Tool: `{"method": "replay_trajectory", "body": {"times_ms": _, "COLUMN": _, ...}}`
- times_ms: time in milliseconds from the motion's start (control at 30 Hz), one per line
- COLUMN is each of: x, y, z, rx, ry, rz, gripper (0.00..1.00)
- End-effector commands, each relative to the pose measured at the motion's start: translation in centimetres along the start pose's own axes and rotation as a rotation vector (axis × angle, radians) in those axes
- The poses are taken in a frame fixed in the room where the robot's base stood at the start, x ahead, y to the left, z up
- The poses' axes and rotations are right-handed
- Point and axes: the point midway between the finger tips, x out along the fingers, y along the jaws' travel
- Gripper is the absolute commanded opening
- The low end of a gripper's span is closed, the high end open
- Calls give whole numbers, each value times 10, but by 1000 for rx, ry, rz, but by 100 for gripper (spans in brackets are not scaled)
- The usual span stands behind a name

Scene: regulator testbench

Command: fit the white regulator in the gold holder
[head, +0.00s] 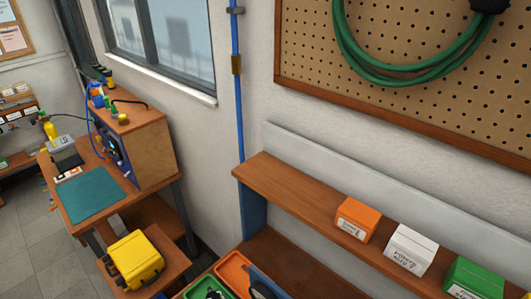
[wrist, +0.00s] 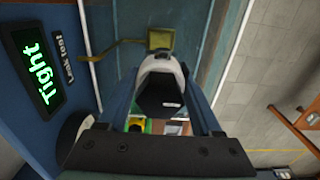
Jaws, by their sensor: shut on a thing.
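In the wrist view, my gripper (wrist: 163,80) is shut on the white regulator (wrist: 160,63), a white rounded body with a black faceted face toward the camera. The blue fingers stand on either side of it. Just beyond it is a small olive-gold square piece (wrist: 160,39) against a blue-grey surface, which looks like the gold holder. A gap seems to show between the two, but I cannot tell the depth. The regulator's far side is hidden. I cannot make out the gripper, regulator or holder in the head view.
A blue panel at the left of the wrist view carries a lit display (wrist: 38,72) reading "Tight". The head view shows a shelf (head: 290,202) with orange, white and green boxes, an orange tray (head: 232,272), a yellow case (head: 135,262) and a workbench with a teal mat (head: 92,195).

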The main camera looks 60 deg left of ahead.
Motion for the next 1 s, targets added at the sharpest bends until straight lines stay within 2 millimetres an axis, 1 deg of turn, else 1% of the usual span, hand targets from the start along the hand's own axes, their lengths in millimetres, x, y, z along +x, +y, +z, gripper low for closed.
{"method": "replay_trajectory", "body": {"times_ms": 267, "x": 0, "y": 0, "z": 0, "rx": 0, "ry": 0, "rz": 2, "gripper": 0}}
{"method": "replay_trajectory", "body": {"times_ms": 700, "x": 9, "y": 0, "z": 0, "rx": -1, "ry": 1, "rz": 2, "gripper": 0}}
{"method": "replay_trajectory", "body": {"times_ms": 1000, "x": 9, "y": 1, "z": 0, "rx": -1, "ry": 0, "rz": 2, "gripper": 0}}
